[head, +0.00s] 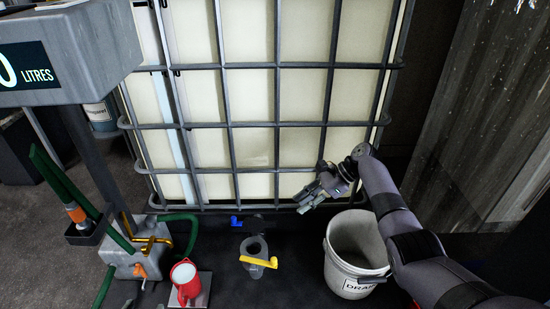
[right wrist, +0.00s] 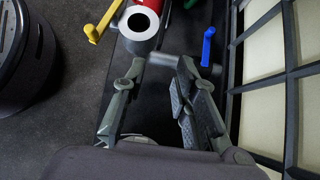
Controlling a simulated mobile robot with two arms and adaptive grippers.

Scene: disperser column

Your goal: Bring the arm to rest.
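My right arm reaches in from the right in the head view. Its right gripper (head: 312,201) hangs in front of the caged tank (head: 249,105), above and to the left of the white bucket (head: 340,274) marked with a partly hidden "DRA..." label. In the right wrist view the fingers of the right gripper (right wrist: 160,72) stand apart, with nothing held between them. The grey outlet pipe (right wrist: 139,25) shows beyond the fingertips. My left gripper is not in view.
A red jug (head: 186,282) stands on a plate at the lower left. The grey outlet has a yellow handle (head: 259,262) and a blue handle (head: 236,221) near it. A grey litre display (head: 70,50) and green hoses (head: 64,182) stand at the left.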

